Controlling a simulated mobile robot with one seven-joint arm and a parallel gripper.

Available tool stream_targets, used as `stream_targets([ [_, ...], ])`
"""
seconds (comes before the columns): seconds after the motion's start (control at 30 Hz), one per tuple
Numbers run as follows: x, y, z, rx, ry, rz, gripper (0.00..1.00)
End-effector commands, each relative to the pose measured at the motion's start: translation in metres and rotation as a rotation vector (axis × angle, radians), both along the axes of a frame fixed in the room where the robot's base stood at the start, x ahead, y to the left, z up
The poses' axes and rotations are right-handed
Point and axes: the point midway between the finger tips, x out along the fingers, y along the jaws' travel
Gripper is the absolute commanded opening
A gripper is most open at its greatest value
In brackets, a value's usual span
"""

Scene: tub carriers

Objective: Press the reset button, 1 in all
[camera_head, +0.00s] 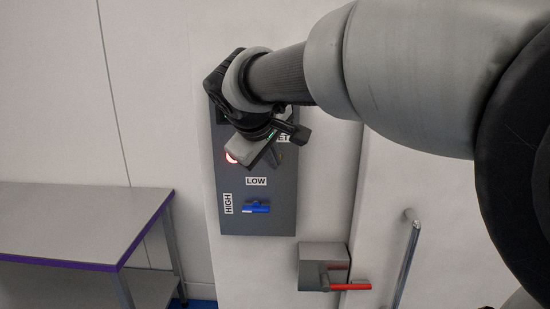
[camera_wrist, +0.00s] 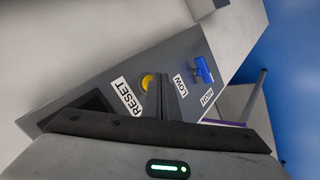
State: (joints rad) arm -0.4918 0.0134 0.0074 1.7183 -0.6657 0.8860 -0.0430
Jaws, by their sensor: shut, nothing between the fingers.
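The dark grey control panel (camera_head: 280,222) is on the wall. Its RESET label (camera_wrist: 128,97) is clear in the wrist view; in the head view my arm's end partly covers the label (camera_head: 285,140). In the head view my gripper (camera_head: 276,157) is in front of the panel's upper part, and the button is not clearly visible.
A red-lit round part (camera_head: 231,157) shows left of my gripper. Below are a blue switch handle (camera_head: 257,208) with LOW and HIGH labels, and a grey box (camera_head: 322,258) with a red lever (camera_head: 350,287). A table (camera_head: 75,222) stands at left, a door handle (camera_head: 407,255) at right.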

Motion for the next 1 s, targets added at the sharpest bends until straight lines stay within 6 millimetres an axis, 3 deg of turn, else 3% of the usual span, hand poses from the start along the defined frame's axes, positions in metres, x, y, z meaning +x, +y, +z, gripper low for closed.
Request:
stream_targets([
  [1.0, 0.0097, -0.0001, 0.0003, 0.000, -0.001, 0.001, 0.00],
])
